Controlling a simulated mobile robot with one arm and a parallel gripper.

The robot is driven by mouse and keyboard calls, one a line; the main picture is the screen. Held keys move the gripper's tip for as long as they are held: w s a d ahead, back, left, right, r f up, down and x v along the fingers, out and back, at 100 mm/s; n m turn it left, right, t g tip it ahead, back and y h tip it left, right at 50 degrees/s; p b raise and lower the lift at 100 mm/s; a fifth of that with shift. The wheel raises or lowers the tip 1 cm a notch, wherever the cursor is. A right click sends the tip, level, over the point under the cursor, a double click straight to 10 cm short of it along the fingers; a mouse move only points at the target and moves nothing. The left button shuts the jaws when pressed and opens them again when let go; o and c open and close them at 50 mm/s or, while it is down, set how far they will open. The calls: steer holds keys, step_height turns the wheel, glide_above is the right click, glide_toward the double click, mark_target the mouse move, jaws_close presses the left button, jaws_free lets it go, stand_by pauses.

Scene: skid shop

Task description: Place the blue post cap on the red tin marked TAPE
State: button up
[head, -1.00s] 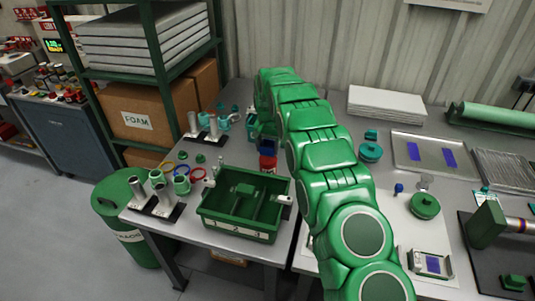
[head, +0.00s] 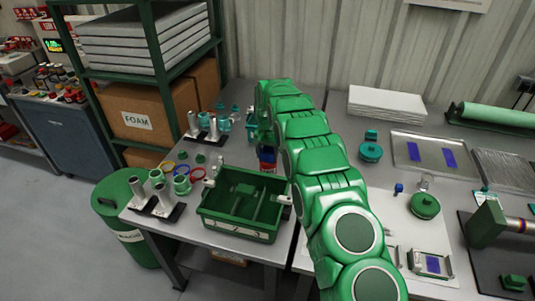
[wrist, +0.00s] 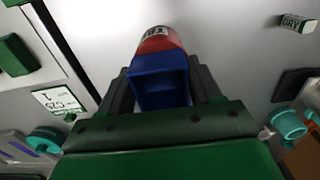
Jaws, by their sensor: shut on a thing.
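The blue post cap (wrist: 160,82) is a square, open-looking piece between my gripper's (wrist: 162,98) two dark fingers in the wrist view. My gripper is shut on it. The red tin (wrist: 160,40) shows just beyond the cap, with part of its label visible. In the head view the red tin (head: 267,167) stands on the left table behind the green bin, and a bit of blue shows at its top. My arm hides most of the gripper there. I cannot tell whether the cap touches the tin or hangs just above it.
A green bin (head: 207,219) stands in front of the tin. Metal posts on dark bases (head: 157,207) and coloured rings (head: 181,169) lie to the left.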

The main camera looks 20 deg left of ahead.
steer(key=shift+f, duration=0.2)
steer(key=o, duration=1)
steer(key=shift+o, duration=0.2)
steer(key=shift+r, duration=0.1)
step_height(320, 180, up, 12)
steer(key=s+d+r, duration=0.6)
steer(key=d+r, duration=0.1)
steer(key=d, duration=0.3)
steer(key=s+d+r, duration=0.6)
steer(key=d+r, duration=0.2)
steer(key=d, duration=0.1)
steer(key=s+d+r, duration=0.1)
steer(key=s+d, duration=0.4)
steer(key=s, duration=0.3)
steer(key=s+d+r+g, duration=0.1)
steer(key=s+d+r, duration=0.1)
steer(key=s+d, duration=0.45)
steer(key=s+d+r, duration=0.1)
steer(key=s+d, duration=0.2)
steer(key=s, duration=0.7)
steer(key=s+d+f, duration=0.2)
steer(key=s, duration=0.8)
steer(key=s+d+f, duration=0.2)
steer(key=s, duration=0.7)
steer(key=shift+s+d+f+g, duration=0.3)
steer(key=shift+s+f+g, duration=0.05)
steer(key=shift+g, duration=0.05)
